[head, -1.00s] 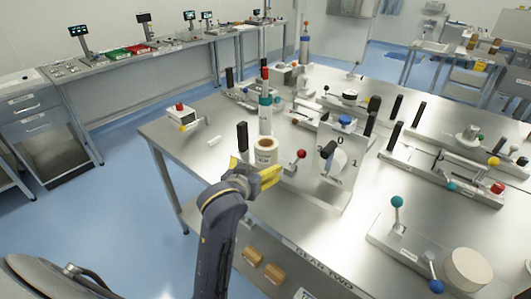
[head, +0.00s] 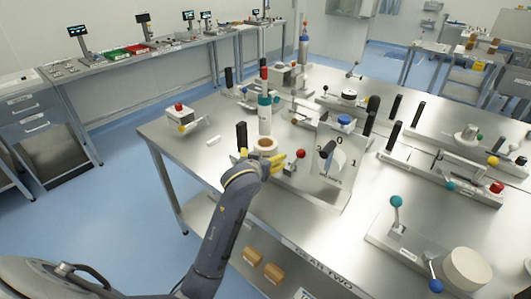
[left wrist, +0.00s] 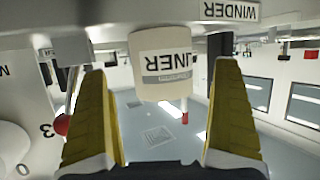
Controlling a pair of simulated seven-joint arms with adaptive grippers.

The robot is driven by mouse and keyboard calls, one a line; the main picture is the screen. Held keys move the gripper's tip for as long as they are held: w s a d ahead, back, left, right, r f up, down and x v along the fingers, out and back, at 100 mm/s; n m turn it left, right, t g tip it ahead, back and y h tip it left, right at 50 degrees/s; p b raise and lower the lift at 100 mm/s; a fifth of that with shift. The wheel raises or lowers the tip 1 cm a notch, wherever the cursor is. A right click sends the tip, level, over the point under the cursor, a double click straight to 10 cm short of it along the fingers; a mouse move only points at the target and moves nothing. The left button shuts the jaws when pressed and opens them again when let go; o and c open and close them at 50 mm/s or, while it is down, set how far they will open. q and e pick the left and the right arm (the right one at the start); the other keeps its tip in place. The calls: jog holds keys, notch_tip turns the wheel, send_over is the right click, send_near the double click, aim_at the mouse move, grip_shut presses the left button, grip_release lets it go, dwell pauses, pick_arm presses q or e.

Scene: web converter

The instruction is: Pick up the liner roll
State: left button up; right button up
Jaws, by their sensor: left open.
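The liner roll (head: 265,144) is a short white roll with a brown core, standing on the steel table. In the left wrist view the roll (left wrist: 160,62), with part of its LINER label showing, sits between my two yellow fingers, a little beyond their tips. My left gripper (head: 276,163) is open at the near side of the roll; its fingers also show in the left wrist view (left wrist: 165,75). The gripper hides the lower front of the roll in the head view. I see no contact between fingers and roll. My right gripper is not in view.
A red-knobbed lever (head: 300,154) and a panel with a 0-1 switch (head: 335,158) stand close right of the gripper. A black upright handle (head: 241,136) is just left of the roll. A teal-and-white bottle-like post (head: 264,114) is behind it. The table's left front corner is mostly clear.

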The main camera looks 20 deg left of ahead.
pick_arm(q)
jog(key=shift+x, duration=2.85)
jog(key=shift+s+a, duration=0.1)
jog(key=c, duration=1.4)
jog(key=shift+c, duration=0.7)
jog(key=shift+r, duration=0.1)
